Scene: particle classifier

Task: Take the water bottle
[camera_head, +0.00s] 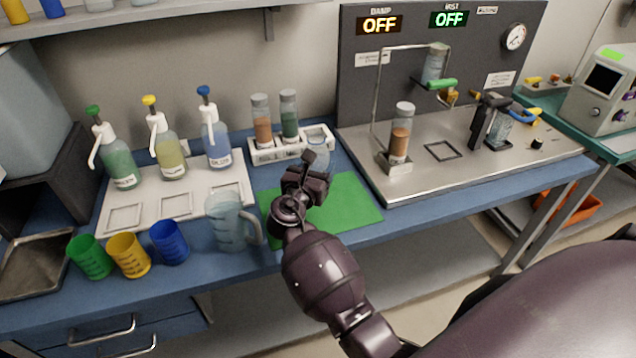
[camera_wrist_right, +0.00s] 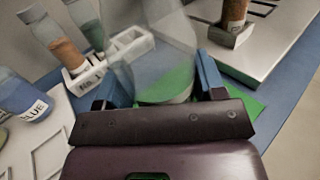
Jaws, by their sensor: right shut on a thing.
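The water bottle, a clear see-through vessel (camera_wrist_right: 155,45), stands between the two blue fingers of my right gripper (camera_wrist_right: 158,90) in the right wrist view. The green mat shows through its lower part. In the head view my right gripper (camera_head: 314,168) is over the back left part of the green mat (camera_head: 345,208). It is shut on the bottle (camera_head: 319,150), which is partly hidden behind it. Whether the bottle touches the mat is unclear. My left gripper is not in view.
A white rack (camera_head: 292,148) with two vials is close behind the gripper. A clear jug (camera_head: 230,225) is to the left, near several coloured cups. Pump bottles stand on a white tray (camera_head: 232,182). A metal apparatus base (camera_head: 450,165) is to the right.

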